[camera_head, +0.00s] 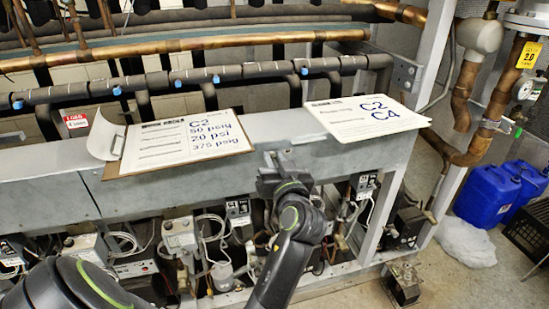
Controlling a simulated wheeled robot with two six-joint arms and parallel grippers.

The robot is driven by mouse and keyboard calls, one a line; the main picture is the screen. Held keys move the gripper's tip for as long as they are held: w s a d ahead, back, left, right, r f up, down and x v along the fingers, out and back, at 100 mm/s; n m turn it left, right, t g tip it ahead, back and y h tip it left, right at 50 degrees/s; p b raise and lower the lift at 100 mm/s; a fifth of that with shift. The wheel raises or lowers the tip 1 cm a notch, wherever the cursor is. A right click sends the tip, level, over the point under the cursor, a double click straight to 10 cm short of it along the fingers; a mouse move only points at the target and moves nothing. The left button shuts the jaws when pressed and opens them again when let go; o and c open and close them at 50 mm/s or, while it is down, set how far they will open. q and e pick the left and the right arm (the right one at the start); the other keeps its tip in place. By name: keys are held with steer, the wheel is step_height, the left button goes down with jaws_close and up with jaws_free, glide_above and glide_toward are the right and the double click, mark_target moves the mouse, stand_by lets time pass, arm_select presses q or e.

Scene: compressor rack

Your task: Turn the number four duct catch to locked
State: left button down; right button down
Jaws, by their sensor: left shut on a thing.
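A long grey metal duct (50,184) runs across the middle of the rack in the camera_head view. My left gripper (280,163) is at the duct's upper front edge, to the right of the centre, shut on a small catch there. The gripper hides most of this catch, so I cannot read its number or tell which way it is turned. My left arm comes in from the lower left and reaches up to the duct. My right gripper is not in view.
A clipboard (176,144) and a white paper sheet (367,116) lie on the duct on either side of my gripper. Copper pipes run behind. Wiring and small control boxes (181,234) sit below. Blue jugs (487,194) stand on the floor at the right.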

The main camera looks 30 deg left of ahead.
arm_select(q)
steer(key=m+p, duration=0.2)
steer(key=m, duration=0.1)
steer(key=shift+r+m, duration=0.15)
steer(key=shift+m, duration=0.15)
steer(key=m+p, duration=0.3)
steer(key=m, duration=0.1)
steer(key=shift+m, duration=0.3)
steer(key=m+p, duration=0.3)
steer(key=m, duration=0.2)
steer(key=shift+w+f+m+p, duration=0.1)
steer(key=shift+f+m+p, duration=0.1)
steer(key=shift+m+p, duration=0.7)
steer(key=shift+m, duration=0.3)
steer(key=c, duration=1.3)
jaws_free()
steer(key=shift+f, duration=0.1)
